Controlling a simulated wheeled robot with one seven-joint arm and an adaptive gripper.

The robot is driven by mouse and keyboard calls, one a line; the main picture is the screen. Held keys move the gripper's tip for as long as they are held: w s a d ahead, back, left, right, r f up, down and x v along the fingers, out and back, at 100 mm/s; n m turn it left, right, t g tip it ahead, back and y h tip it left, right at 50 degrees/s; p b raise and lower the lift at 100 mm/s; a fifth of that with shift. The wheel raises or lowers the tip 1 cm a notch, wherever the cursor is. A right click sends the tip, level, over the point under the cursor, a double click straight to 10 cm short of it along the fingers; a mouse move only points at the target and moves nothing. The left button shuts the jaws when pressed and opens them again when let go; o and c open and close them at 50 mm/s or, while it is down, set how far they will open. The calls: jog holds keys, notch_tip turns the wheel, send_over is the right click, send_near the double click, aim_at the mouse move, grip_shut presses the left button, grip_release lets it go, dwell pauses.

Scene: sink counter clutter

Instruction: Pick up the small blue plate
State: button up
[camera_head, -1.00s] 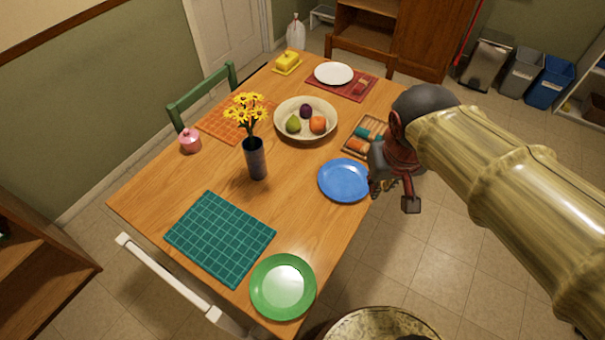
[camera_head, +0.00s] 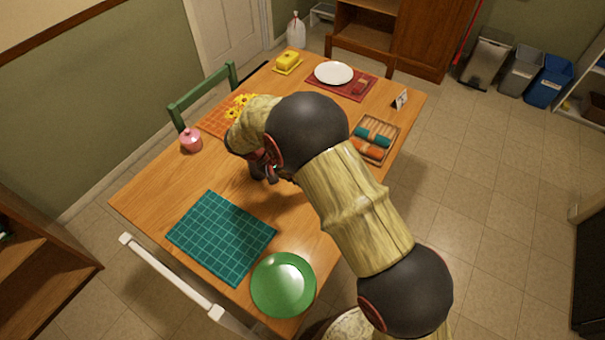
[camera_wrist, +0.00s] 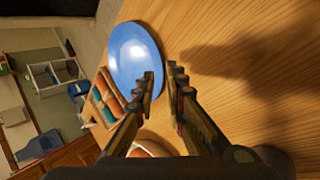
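The blue plate (camera_wrist: 135,55) shows in the wrist view. It is a shiny oval near the table's edge, and it looks flat on the wood. My gripper (camera_wrist: 163,73) is open in the wrist view, its two fingers apart with wood showing between the tips. The left finger overlaps the plate's lower right rim in the picture; I cannot tell whether it touches. In the head view my arm reaches over the table and hides the blue plate. My gripper's fingers are mostly hidden there too, near the table's middle.
A green plate (camera_head: 283,285) and a teal mat (camera_head: 220,237) lie at the near end. A tray with rolled cloths (camera_head: 372,138) sits at the right edge. A white plate (camera_head: 334,73) lies at the far end.

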jog(key=shift+w+a+f+m+t+h, duration=0.15)
jog(key=shift+w+m, duration=0.1)
jog(key=shift+w, duration=0.2)
jog(key=shift+w+a+f+m+t+h, duration=0.15)
jog(key=shift+w+m, duration=0.1)
jog(key=shift+w, duration=0.2)
jog(key=shift+d+r, duration=0.1)
jog(key=shift+b+x, duration=1)
jog(key=shift+x, duration=2.95)
jog(key=shift+c, duration=0.7)
grip_shut()
jog(key=shift+s, duration=0.1)
